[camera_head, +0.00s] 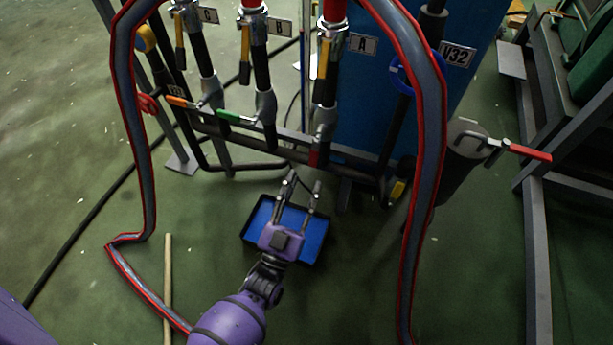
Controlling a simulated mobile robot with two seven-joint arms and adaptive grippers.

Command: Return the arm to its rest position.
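My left arm, purple and black, reaches in from the bottom of the view, a little left of the middle. My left gripper (304,180) is at its far end, with its two dark fingers spread apart and nothing between them. The gripper is seen over a blue tray with a dark rim (312,238), and the fingertips extend past the tray's far edge toward the pipe frame. Its height above the tray is hard to tell. My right gripper is not in view.
A pipe rack holds valves with yellow handles, an orange handle (180,102) and a green handle (235,117). A red-edged grey hose (432,120) loops around the arm's area. A red-handled valve (528,152) stands at right.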

